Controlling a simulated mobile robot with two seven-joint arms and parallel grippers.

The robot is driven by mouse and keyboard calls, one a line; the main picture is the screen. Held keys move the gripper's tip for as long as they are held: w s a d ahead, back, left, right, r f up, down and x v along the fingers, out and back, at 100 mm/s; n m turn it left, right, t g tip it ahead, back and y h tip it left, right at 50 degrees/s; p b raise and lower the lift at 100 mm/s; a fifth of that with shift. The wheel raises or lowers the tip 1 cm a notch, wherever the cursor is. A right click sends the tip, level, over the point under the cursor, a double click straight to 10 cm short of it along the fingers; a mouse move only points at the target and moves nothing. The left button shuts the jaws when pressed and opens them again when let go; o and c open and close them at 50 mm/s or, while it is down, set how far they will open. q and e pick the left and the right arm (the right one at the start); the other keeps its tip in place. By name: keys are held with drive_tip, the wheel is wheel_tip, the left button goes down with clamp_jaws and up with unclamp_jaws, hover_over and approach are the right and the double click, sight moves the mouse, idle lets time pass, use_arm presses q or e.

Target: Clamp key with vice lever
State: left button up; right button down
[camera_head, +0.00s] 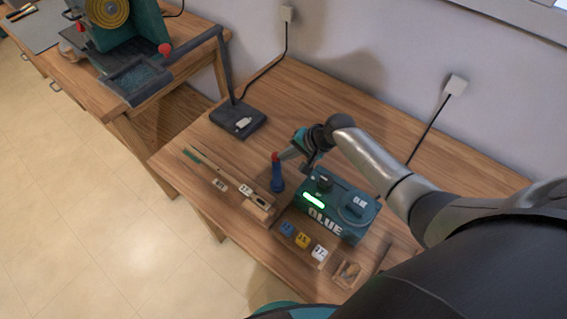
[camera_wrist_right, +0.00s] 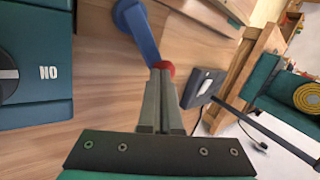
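The vice lever (camera_head: 277,180) is blue with a red knob and stands beside the wooden block (camera_head: 259,207) at the near end of a long wooden key (camera_head: 222,174). The key lies flat on the bench and carries a white number tag. My right gripper (camera_head: 286,156) is at the lever's red knob. In the right wrist view my right gripper (camera_wrist_right: 161,76) has its fingers together, with the red knob (camera_wrist_right: 164,67) just at their tips and the blue lever (camera_wrist_right: 140,32) beyond. Whether the knob is pinched is unclear. My left gripper is not in view.
A teal glue machine (camera_head: 335,207) with a lit green display stands right of the lever, close to my right arm. Blue, yellow and white numbered blocks (camera_head: 302,240) sit in front. A dark lamp base (camera_head: 238,119) is behind left. Bare bench lies at the back.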

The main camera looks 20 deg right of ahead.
drive_tip(key=n+b, duration=0.1)
drive_tip(key=w+a+n+g+y+b, duration=0.1)
drive_tip(key=shift+a+f+n, duration=0.1)
drive_tip(key=shift+f+n, duration=0.15)
drive_tip(key=shift+n, duration=0.15)
drive_tip(key=shift+w+a+n+g+y+b, duration=0.25)
drive_tip(key=shift+a+n+g+b, duration=0.3)
drive_tip(key=shift+n+b, duration=0.35)
drive_tip(key=n+g, duration=0.1)
drive_tip(key=a+n+b, duration=0.1)
drive_tip(key=shift+w+a+r+n+g+y, duration=0.1)
drive_tip(key=shift+a+r+n+g+y, duration=0.05)
drive_tip(key=shift+a+n+g+y, duration=0.15)
drive_tip(key=shift+a, duration=0.3)
drive_tip(key=shift+r, duration=0.1)
drive_tip(key=shift+d+r, duration=0.2)
drive_tip(key=p+v, duration=0.2)
drive_tip(key=v, duration=1.2)
drive_tip(key=shift+r, duration=0.3)
